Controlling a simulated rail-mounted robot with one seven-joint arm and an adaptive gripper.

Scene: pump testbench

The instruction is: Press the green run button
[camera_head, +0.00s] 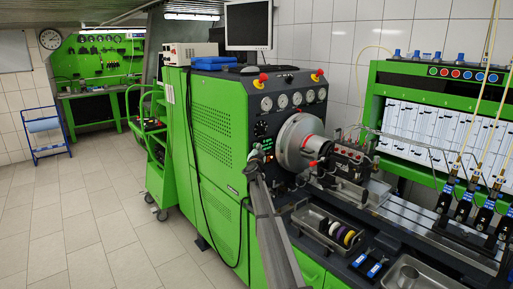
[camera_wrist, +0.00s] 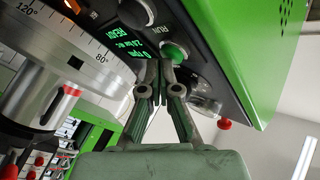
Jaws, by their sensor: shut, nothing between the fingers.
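The round green run button (camera_wrist: 176,53) sits on the dark control panel beside a white RUN label in the wrist view. My gripper (camera_wrist: 158,66) is shut and empty, with its fingertips just beside the button, toward the picture's left and slightly below it. I cannot tell whether the tips touch the panel or the button. In the head view my gripper (camera_head: 257,152) is in front of the left part of the bench's control panel, and the button is too small and covered to make out clearly.
A green display (camera_wrist: 123,45) and a dark knob (camera_wrist: 136,13) lie near the button. A large silver dial (camera_wrist: 62,60) with degree marks is at the left. A red button (camera_wrist: 224,124) is at lower right. The tiled floor (camera_head: 100,210) is clear.

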